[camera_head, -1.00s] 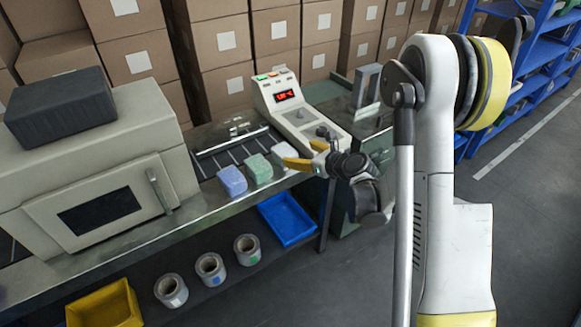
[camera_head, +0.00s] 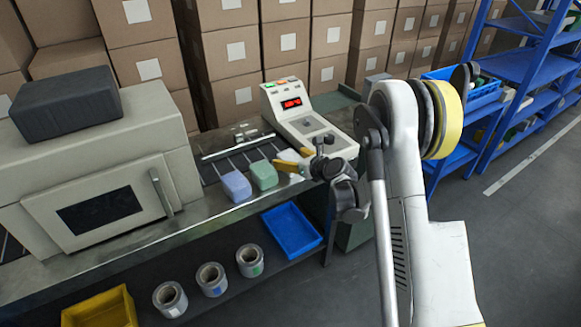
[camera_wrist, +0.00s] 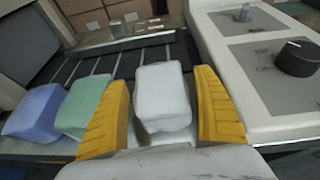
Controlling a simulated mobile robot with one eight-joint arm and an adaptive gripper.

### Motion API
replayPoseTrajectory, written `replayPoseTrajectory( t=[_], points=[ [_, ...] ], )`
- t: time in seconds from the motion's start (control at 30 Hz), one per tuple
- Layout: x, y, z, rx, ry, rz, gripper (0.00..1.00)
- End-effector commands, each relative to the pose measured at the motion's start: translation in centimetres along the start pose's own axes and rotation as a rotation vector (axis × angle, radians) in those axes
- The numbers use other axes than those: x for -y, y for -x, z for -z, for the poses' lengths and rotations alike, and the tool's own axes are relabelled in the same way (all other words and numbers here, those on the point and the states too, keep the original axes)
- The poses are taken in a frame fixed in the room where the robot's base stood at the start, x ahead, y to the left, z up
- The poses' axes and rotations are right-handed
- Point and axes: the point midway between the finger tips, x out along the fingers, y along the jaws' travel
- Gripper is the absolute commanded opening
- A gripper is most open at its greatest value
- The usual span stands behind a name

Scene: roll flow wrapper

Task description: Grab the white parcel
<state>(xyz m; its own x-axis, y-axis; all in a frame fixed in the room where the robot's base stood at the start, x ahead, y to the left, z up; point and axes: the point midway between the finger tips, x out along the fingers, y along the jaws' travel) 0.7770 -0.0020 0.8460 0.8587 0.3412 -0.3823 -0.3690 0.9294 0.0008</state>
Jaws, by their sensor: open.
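The white parcel (camera_wrist: 162,92) stands between the two yellow fingers of my gripper (camera_wrist: 160,118) in the wrist view. The gripper is open, with a finger on each side of the parcel and a visible gap, at least on the right. A green parcel (camera_head: 263,175) lies just left of the gripper, and a blue parcel (camera_head: 236,186) lies left of that. Both also show left of my gripper in the wrist view.
The control box with a red display (camera_head: 300,118) stands close right of the gripper; its knob (camera_wrist: 298,58) shows in the wrist view. A grey machine (camera_head: 100,170) stands left. A blue tray (camera_head: 291,230), yellow bin (camera_head: 100,308) and several rolls sit on the shelf below.

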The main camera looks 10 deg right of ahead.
Motion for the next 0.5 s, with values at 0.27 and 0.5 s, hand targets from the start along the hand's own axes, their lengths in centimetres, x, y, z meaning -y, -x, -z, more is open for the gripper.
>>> replayPoseTrajectory(
  t=[0.27, 0.5],
  points=[
    [-0.02, 0.00, -0.07, 0.000, 0.001, 0.000, 0.56],
    [-0.02, 0.01, -0.07, 0.000, 0.001, 0.000, 0.14]
  ],
)
